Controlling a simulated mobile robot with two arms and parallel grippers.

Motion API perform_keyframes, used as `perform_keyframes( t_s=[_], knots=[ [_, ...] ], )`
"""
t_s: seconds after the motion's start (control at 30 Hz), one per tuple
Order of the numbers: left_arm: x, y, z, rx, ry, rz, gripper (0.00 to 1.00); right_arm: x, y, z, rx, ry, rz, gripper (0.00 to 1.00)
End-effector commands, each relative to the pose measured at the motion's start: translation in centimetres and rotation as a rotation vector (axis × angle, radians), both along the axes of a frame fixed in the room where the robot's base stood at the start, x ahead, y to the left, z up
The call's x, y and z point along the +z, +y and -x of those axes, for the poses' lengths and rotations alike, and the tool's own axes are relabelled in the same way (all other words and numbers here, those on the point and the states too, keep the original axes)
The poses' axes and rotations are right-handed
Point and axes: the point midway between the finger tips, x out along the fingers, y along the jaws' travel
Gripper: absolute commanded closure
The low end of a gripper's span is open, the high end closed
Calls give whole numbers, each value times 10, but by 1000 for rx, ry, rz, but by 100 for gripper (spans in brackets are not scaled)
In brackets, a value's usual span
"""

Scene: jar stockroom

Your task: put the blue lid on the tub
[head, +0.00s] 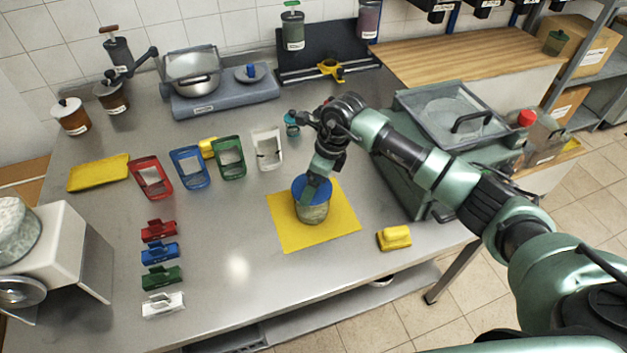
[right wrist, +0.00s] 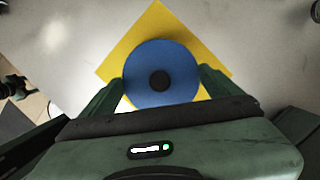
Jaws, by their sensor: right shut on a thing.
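The tub (head: 312,213) stands upright on a yellow mat (head: 343,222) on the steel table. The blue lid (head: 300,186) is at the tub's top; I cannot tell whether it is fully seated or slightly above the rim. In the right wrist view the lid (right wrist: 160,60) is a round blue disc with a dark knob in its middle, over the mat (right wrist: 118,62). My right gripper (head: 314,184) is shut on the lid from above, with its green fingers at either side of the disc. The tub is hidden under the lid in that view. My left gripper is not in view.
A yellow block (head: 394,238) lies right of the mat. Red, blue, green and white holders (head: 230,158) and smaller clips (head: 160,252) stand at left. A green machine (head: 408,165) stands at right. The table front left of the mat is clear.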

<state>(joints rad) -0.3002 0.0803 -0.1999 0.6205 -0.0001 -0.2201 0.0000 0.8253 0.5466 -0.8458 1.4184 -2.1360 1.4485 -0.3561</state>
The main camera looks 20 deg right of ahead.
Motion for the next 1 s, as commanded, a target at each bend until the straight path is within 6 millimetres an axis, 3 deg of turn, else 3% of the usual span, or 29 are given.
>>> perform_keyframes(
  t_s=[0.9,0.93,1.0],
  knots=[
    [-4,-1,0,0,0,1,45,0,0,0,0,0,0,45],
    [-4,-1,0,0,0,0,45,0,0,0,0,0,0,3],
    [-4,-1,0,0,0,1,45,0,0,0,0,0,0,0]
  ],
)
